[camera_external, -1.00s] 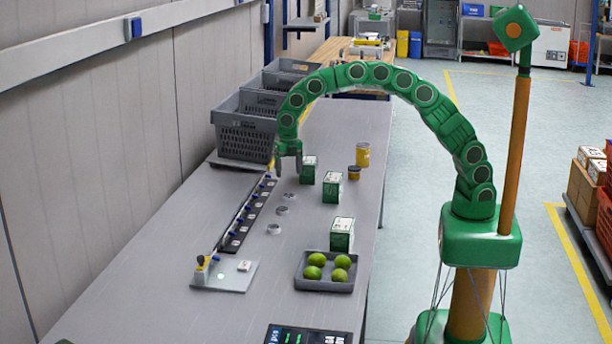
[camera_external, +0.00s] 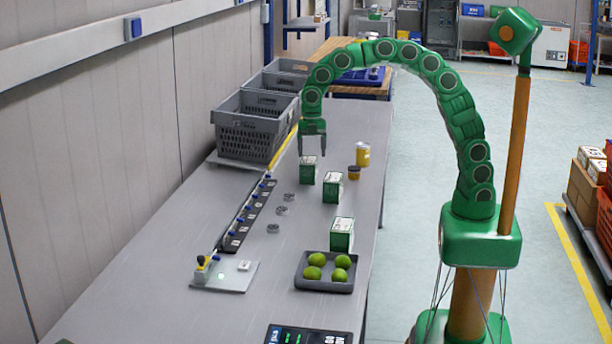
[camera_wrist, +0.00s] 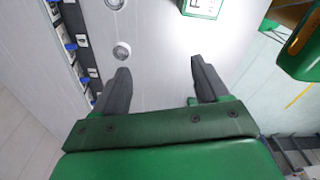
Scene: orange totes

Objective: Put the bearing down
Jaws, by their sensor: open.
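Three small grey ring-shaped bearings lie flat on the grey table, in a row right of the black strip: a far one (camera_external: 290,197), a middle one (camera_external: 282,210) and a near one (camera_external: 273,228). Two bearings also show in the wrist view, one (camera_wrist: 121,51) beyond the left fingertip and one (camera_wrist: 115,4) at the top edge. My gripper (camera_external: 312,152) is open and empty, held above the table close to the far green-and-white box (camera_external: 308,170). In the wrist view my gripper (camera_wrist: 160,70) has its dark fingers wide apart with bare table between them.
A black strip (camera_external: 246,218) with blue-tipped fittings runs along the left. Two more green boxes (camera_external: 333,187) (camera_external: 341,235), yellow jars (camera_external: 362,155) and a tray (camera_external: 324,285) of green fruit stand right. Grey crates (camera_external: 245,135) stand at the back left.

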